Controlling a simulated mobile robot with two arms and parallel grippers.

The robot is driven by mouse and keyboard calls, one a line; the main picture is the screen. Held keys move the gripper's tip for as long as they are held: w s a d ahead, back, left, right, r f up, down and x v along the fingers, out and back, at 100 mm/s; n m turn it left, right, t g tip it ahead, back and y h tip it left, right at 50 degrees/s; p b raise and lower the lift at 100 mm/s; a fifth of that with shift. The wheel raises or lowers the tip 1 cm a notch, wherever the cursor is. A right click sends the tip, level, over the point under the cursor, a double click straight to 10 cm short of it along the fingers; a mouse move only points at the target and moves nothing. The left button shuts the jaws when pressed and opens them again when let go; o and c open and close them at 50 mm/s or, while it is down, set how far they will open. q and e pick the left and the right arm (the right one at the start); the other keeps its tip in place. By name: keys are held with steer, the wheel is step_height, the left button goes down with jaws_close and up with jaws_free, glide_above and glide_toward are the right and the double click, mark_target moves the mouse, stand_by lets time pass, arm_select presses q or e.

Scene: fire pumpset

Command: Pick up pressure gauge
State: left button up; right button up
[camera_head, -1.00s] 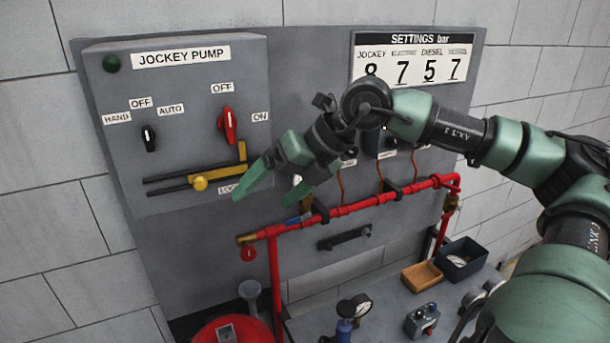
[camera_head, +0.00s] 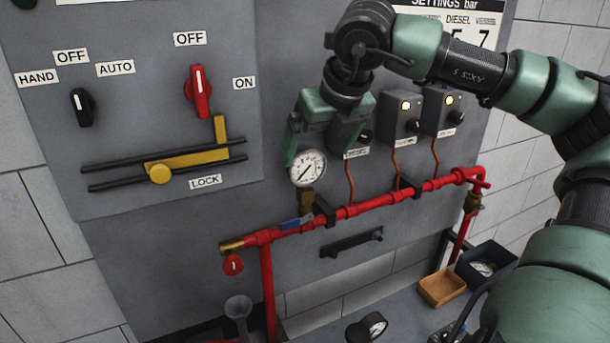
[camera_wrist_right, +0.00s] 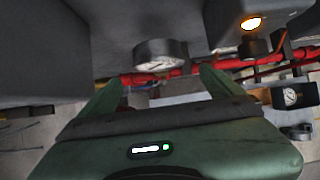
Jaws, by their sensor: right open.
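A round white-faced pressure gauge (camera_head: 307,168) stands upright on a brass fitting on the red pipe (camera_head: 350,211). My right gripper (camera_head: 320,152) is open and points down at the gauge, with its green fingers to the left and right near the top of the dial. I cannot tell whether a finger touches it. In the right wrist view the gauge (camera_wrist_right: 160,53) lies beyond and between the open fingertips (camera_wrist_right: 161,85), with nothing held. A second gauge (camera_head: 373,326) shows at the bottom of the head view. My left gripper is out of view.
Just right of the gripper are control boxes (camera_head: 403,113) with lit lamps and copper tubes. A blue-handled valve (camera_head: 297,222) is below the gauge. At lower right are a wooden tray (camera_head: 441,288) and a dark bin (camera_head: 488,264) holding a gauge.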

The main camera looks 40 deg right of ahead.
mark_target(305, 168)
steer(key=x, duration=0.1)
steer(key=p+x, duration=0.1)
steer(key=x, duration=0.1)
steer(key=shift+w+d+f, duration=0.1)
steer(key=shift+w+d, duration=0.25)
steer(key=shift+d, duration=0.05)
steer(key=shift+w+a+f+p, duration=0.15)
steer(key=shift+w+f+p, duration=0.15)
steer(key=shift+p, duration=0.2)
steer(key=p+x, duration=0.2)
steer(key=x, duration=0.2)
steer(key=shift+w+f, duration=0.15)
steer(key=shift+w, duration=0.1)
steer(key=shift+s, duration=0.1)
steer(key=c, duration=1.5)
steer(key=shift+c, duration=0.9)
